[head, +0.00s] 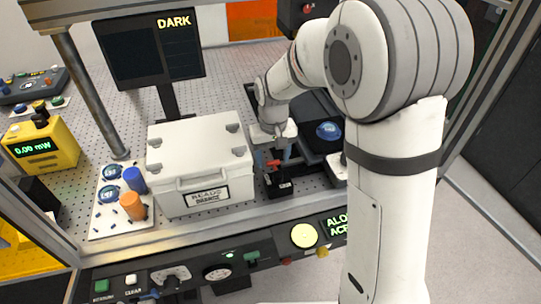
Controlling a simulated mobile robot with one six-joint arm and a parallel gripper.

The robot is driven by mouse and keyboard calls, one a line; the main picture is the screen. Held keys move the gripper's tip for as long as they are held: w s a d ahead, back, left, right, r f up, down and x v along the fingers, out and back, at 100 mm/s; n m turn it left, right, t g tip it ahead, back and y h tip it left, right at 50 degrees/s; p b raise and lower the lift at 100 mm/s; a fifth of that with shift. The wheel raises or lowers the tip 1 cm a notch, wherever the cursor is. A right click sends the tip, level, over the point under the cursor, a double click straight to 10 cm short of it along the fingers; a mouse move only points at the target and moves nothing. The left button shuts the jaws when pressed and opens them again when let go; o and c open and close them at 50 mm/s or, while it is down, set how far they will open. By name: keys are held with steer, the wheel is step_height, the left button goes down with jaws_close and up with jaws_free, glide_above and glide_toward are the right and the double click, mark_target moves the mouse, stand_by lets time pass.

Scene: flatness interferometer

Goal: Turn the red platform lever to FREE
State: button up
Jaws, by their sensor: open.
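The red lever (272,163) is a small red piece on top of a black block (278,187) with a white label, on the perforated bench right of the white case. My gripper (272,157) points down directly over the lever, its blue-tinted fingers apart on either side of it. Whether the fingers touch the lever cannot be told. The label text on the block is too small to read, so the lever's setting is unclear.
The white case (200,160) stands close to the left of my gripper. A dark platform with a blue knob (328,131) is at the right. A monitor reading DARK (150,48) stands behind. A control panel (200,265) runs along the front edge.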

steer(key=shift+f, duration=0.25)
